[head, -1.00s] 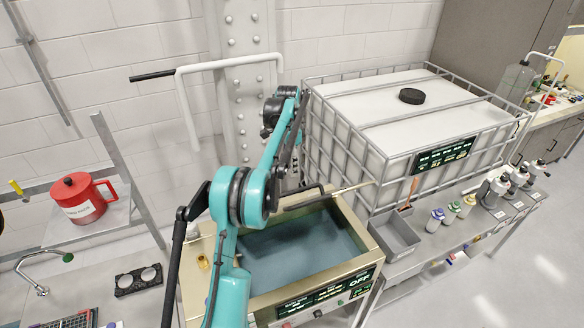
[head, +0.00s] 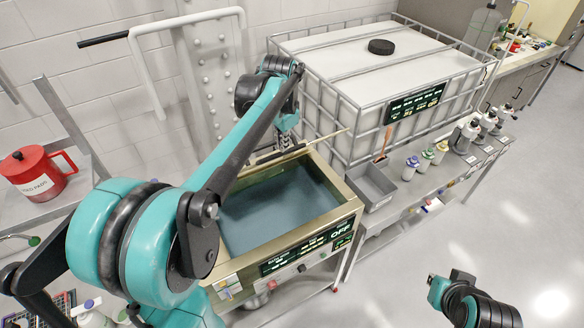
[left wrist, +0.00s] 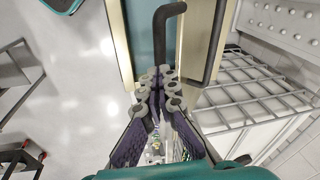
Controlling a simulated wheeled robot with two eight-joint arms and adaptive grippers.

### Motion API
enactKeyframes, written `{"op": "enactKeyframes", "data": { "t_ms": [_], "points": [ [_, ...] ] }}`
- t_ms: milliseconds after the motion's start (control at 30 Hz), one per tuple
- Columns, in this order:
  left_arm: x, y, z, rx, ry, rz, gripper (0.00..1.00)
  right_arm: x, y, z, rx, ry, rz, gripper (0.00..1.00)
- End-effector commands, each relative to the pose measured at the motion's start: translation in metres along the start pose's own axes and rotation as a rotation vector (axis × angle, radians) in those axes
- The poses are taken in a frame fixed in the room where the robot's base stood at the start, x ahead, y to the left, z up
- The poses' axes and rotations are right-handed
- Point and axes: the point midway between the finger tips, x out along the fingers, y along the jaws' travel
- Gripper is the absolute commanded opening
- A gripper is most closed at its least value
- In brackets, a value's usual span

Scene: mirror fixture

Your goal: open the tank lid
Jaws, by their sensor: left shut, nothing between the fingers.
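The tank (head: 335,213) is a brass-coloured box with a dark blue surface (head: 270,210) inside its rim and a front display reading OFF. I cannot tell whether that surface is liquid or a lid. A dark bar (head: 280,154) lies along the tank's back edge. My left gripper (head: 289,138) is at that back edge, partly hidden by my arm. In the left wrist view its fingers (left wrist: 158,82) are closed together and empty. A dark bent bar (left wrist: 168,12) shows just past the fingertips; contact is unclear. My right gripper cannot be made out.
A caged white container (head: 345,65) with a black cap stands behind and right of the tank. A grey bin (head: 372,185) and several bottles sit right of the tank. A white pipe (head: 150,75) is on the wall. A red can (head: 36,172) is at left.

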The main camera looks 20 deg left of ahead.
Motion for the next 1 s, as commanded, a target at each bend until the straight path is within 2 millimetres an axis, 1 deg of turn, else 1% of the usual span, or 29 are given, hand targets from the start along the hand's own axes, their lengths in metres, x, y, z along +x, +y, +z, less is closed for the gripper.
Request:
{"op": "enactKeyframes", "data": {
  "t_ms": [33,167,233,267,433,500,567,600,667,700,800,900,1000],
  "points": [
    [0.003,0.013,0.007,-0.004,0.011,-0.012,0.00,0.005,0.000,0.004,0.000,0.000,0.000,0.00],
    [0.007,0.039,0.020,0.004,0.030,-0.051,0.00,0.012,0.000,0.008,0.000,0.000,0.000,0.00],
    [0.014,0.055,0.029,0.040,0.030,-0.081,0.00,0.017,0.000,0.012,0.000,0.000,0.000,0.00],
    [0.020,0.064,0.032,0.089,0.017,-0.106,0.00,0.019,0.000,0.013,0.000,0.000,0.000,0.00],
    [0.047,0.086,0.034,0.492,-0.141,-0.266,0.00,0.025,0.000,0.018,0.000,0.000,0.000,0.00],
    [0.055,0.096,0.033,0.675,-0.222,-0.341,0.00,0.028,0.000,0.020,0.000,0.000,0.000,0.00],
    [0.059,0.104,0.033,0.840,-0.302,-0.415,0.00,0.032,0.000,0.022,0.000,0.000,0.000,0.00],
    [0.061,0.111,0.031,0.951,-0.360,-0.468,0.00,0.034,0.000,0.024,0.000,0.000,0.000,0.00],
    [0.060,0.122,0.029,1.117,-0.457,-0.556,0.00,0.037,0.000,0.026,0.000,0.000,0.000,0.00],
    [0.057,0.130,0.027,1.220,-0.526,-0.617,0.00,0.040,0.000,0.028,0.000,0.000,0.000,0.00],
    [0.044,0.149,0.024,1.426,-0.693,-0.759,0.00,0.045,0.000,0.032,0.000,0.000,0.000,0.00],
    [0.030,0.164,0.022,1.543,-0.819,-0.857,0.00,0.047,0.000,0.034,0.000,0.000,0.000,0.00],
    [0.021,0.170,0.021,1.592,-0.888,-0.908,0.00,0.048,0.000,0.034,0.000,0.000,0.000,0.00]
  ]
}}
